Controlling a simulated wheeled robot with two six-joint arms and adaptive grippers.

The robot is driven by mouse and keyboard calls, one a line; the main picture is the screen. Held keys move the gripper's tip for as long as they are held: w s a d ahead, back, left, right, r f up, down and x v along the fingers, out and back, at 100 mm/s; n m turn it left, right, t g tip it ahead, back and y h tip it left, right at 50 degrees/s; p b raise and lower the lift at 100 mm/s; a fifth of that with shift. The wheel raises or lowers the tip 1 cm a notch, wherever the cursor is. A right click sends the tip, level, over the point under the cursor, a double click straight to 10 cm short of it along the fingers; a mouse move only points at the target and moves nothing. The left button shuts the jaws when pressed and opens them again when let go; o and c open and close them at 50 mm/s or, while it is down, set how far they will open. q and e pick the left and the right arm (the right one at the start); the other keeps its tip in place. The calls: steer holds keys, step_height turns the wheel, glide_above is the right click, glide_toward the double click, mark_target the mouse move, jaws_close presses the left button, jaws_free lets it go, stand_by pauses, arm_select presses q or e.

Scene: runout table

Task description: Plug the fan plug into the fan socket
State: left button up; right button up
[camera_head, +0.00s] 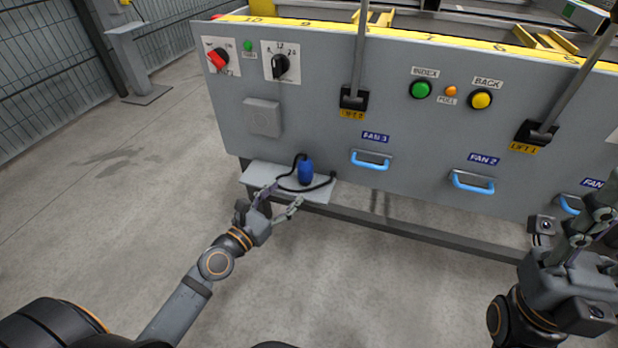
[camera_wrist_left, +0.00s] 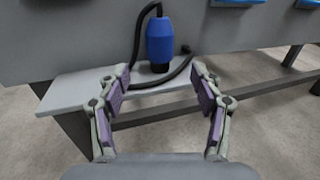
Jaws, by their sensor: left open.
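The blue fan plug (camera_head: 306,172) stands on a small grey shelf (camera_head: 318,195) below the panel, with a black cable looped around it. It also shows in the left wrist view (camera_wrist_left: 159,40), upright, just ahead of the fingers. A grey square box (camera_head: 263,117) on the panel above the shelf may be the fan socket; I cannot see any opening on it. My left gripper (camera_head: 279,200) is open and empty at the shelf's front edge, its fingers (camera_wrist_left: 163,95) apart on either side of the plug's line. My right gripper (camera_head: 575,228) is at the right edge; its jaw state is unclear.
The grey panel (camera_head: 330,125) carries a red switch (camera_head: 217,58), a black dial (camera_head: 280,66), green and yellow buttons, and levers. Blue handles (camera_head: 371,161) stick out under the fan labels. A rail (camera_head: 425,232) runs below the panel.

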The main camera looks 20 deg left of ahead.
mark_target(301, 176)
arm_select(q)
steer(key=x, duration=0.4)
steer(key=shift+w+d, duration=0.1)
steer(key=shift+w, duration=0.2)
steer(key=b+x, duration=0.2)
steer(key=x, duration=0.3)
steer(key=shift+w, duration=0.1)
steer(key=shift+r, duration=0.1)
steer(key=c, duration=1.4)
